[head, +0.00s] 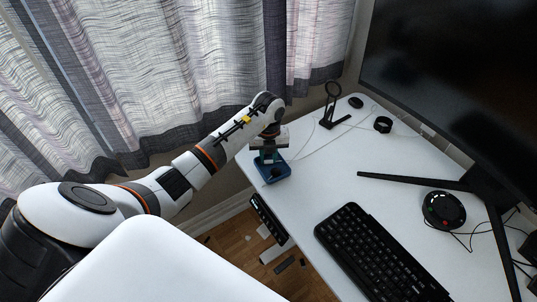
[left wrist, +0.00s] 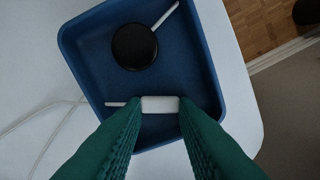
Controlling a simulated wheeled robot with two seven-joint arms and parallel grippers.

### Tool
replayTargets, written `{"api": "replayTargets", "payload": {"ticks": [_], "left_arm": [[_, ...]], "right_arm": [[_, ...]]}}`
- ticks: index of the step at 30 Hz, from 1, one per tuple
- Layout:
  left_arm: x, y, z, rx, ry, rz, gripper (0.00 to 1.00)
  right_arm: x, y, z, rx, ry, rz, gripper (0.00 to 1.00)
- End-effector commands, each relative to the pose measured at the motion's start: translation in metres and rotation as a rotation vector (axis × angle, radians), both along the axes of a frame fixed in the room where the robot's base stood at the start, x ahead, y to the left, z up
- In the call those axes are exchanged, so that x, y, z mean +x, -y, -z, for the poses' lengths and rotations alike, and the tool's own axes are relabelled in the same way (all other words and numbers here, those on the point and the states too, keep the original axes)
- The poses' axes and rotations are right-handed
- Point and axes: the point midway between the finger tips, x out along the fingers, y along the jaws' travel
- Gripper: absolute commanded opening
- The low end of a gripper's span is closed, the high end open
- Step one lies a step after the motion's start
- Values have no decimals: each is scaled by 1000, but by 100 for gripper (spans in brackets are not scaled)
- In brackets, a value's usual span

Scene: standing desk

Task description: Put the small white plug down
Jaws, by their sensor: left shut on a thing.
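The small white plug (left wrist: 160,104) is between the green fingertips of my left gripper (left wrist: 160,112) in the left wrist view. The gripper is shut on it, over the blue tray (left wrist: 82,60). In the head view my left gripper (head: 268,157) reaches down at the tray (head: 280,176), near the desk's left corner. The plug is hidden there. I cannot tell whether the plug touches the tray floor. My right gripper is not in view.
A round black object (left wrist: 134,46) with a light stick lies in the tray. A thin white cable (left wrist: 50,113) runs off to the left. On the white desk (head: 330,180) are a black keyboard (head: 375,250), a black stand (head: 333,105) and a round black device (head: 443,210).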

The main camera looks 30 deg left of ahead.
Motion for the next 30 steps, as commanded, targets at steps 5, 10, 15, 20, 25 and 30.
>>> {"api": "replayTargets", "payload": {"ticks": [5, 10, 15, 20, 25, 30], "left_arm": [[0, 0, 0, 1, 1, 0, 5], [0, 0, 2, 0, 0, 1, 35], [0, 0, 2, 0, 0, 1, 35], [1, 0, -4, 1, 2, 0, 35], [1, -1, -30, 2, 4, 2, 35], [2, 0, -67, 2, 7, 2, 35]], "right_arm": [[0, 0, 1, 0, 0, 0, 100], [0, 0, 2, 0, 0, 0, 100], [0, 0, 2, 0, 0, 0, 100], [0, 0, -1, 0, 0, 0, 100], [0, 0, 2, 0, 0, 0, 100], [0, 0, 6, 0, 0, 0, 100]]}}
